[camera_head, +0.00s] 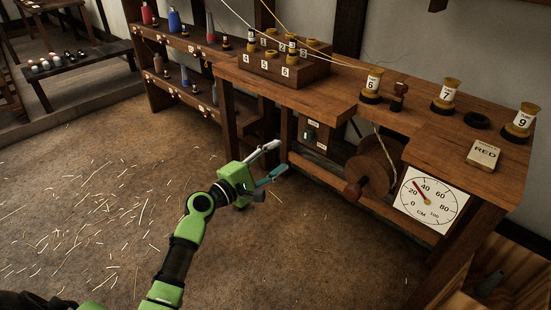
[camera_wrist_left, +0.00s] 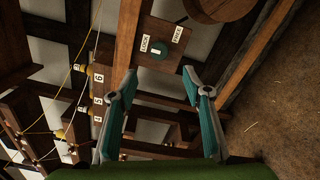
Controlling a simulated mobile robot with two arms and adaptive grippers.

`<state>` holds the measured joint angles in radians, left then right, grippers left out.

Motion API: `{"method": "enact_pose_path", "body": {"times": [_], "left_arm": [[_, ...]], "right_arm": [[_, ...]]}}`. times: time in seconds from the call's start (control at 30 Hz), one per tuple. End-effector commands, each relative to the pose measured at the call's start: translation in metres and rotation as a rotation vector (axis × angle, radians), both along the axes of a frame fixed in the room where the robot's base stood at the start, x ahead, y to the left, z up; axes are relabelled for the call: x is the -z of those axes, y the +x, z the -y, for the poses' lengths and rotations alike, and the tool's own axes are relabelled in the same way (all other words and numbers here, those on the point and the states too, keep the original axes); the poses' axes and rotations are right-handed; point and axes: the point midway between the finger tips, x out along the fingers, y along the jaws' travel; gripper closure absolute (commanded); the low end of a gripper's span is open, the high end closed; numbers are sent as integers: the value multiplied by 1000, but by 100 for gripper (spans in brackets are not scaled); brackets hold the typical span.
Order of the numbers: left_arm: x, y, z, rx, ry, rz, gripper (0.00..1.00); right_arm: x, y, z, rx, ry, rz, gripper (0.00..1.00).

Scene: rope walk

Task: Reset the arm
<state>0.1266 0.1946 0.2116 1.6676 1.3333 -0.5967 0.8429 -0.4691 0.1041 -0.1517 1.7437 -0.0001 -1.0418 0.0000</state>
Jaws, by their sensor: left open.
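My left arm comes in from the lower left in the head view. Its left gripper (camera_head: 271,162) is open and empty, in front of the wooden workbench (camera_head: 300,98) and below its top. In the left wrist view the two fingers of the left gripper (camera_wrist_left: 165,90) stand wide apart with nothing between them. The panel also shows under the bench in the head view (camera_head: 314,135). My right gripper is in neither view.
Numbered spools, such as spool 6 (camera_head: 371,87) and spool 7 (camera_head: 443,95), stand on the bench. A wooden reel (camera_head: 375,170) and a CM dial (camera_head: 430,200) are at its front. The floor at left is clear except for straw.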

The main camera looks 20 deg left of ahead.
Motion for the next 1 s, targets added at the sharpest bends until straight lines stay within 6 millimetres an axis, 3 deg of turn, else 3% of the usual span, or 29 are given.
{"method": "enact_pose_path", "body": {"times": [0.33, 0.47, 0.57, 0.67, 0.8, 1.0], "left_arm": [[0, 0, 0, 0, 1, -1, 55], [20, -6, 8, 15, 60, -26, 55], [62, -21, 25, 55, 206, -80, 55], [123, -51, 46, 131, 423, -154, 55], [211, -110, 70, 288, 754, -256, 55], [316, -216, 85, 587, 1196, -367, 55]], "right_arm": [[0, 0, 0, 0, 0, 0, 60], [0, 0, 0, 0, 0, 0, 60], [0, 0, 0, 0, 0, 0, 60], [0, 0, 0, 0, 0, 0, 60], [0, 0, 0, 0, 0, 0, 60], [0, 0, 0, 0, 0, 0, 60]]}}
